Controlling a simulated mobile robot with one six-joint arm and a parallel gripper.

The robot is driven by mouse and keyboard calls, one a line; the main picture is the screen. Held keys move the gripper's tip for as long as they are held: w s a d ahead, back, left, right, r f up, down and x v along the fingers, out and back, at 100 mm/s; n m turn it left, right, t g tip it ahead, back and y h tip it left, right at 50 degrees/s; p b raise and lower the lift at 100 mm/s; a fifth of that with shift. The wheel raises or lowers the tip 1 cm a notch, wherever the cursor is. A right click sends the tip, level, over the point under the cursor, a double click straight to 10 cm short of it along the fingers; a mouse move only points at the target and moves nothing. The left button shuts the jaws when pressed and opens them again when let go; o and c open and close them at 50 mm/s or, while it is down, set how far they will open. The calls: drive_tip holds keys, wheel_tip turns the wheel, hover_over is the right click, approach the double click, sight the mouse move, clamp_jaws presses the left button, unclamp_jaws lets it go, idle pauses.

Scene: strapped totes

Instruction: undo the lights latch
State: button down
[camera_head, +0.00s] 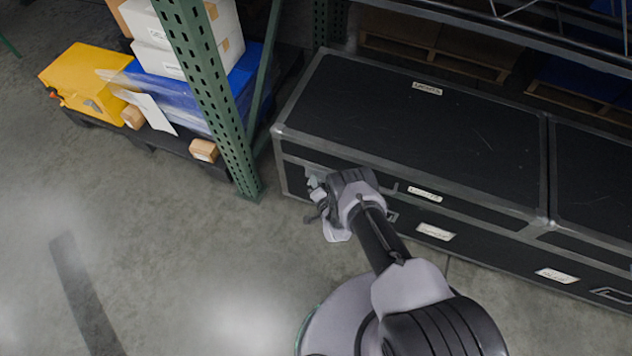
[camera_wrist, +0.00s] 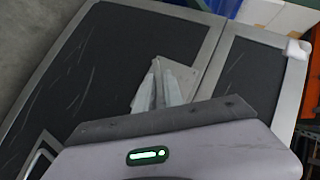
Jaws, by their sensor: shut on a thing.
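A long black case (camera_head: 420,130) with grey metal edges stands on the floor in the head view. Its lettered labels are too small to read surely, so I cannot confirm that it is the lights case. My gripper (camera_head: 316,196) is at the left part of its front. In the wrist view, a grey latch plate (camera_wrist: 183,74) sits beside the seam between the case's two dark panels. My gripper's fingers (camera_wrist: 157,82) are close together at this plate, shut on the latch. The fingers hide most of the latch, so its position cannot be told.
A second black case section (camera_head: 596,180) adjoins on the right. A green rack upright (camera_head: 205,90) stands left of the case. Beyond it, a pallet carries white boxes (camera_head: 160,45), a blue wrapped load and a yellow case (camera_head: 85,80). The grey floor (camera_head: 150,240) at left is clear.

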drive_tip(key=n+g+h, duration=0.1)
drive_tip(key=n+h, duration=0.1)
drive_tip(key=shift+w+a+r+g+h+p, duration=0.1)
drive_tip(key=shift+a+r+g+h+p, duration=0.1)
drive_tip(key=shift+g+h+p, duration=0.15)
drive_tip(key=shift+a+f+n+g+h+b, duration=0.1)
drive_tip(key=shift+n+g+h+b, duration=0.6)
drive_tip(key=shift+h, duration=0.45)
drive_tip(key=shift+n+g+h, duration=0.25)
drive_tip(key=shift+n+h, duration=0.45)
drive_tip(key=shift+h, duration=0.4)
drive_tip(key=c, duration=1.6)
unclamp_jaws()
drive_tip(key=shift+o, duration=0.2)
drive_tip(key=p+v, duration=0.8)
drive_tip(key=v, duration=0.9)
drive_tip(key=shift+a+r, duration=0.2)
drive_tip(key=shift+r, duration=0.1)
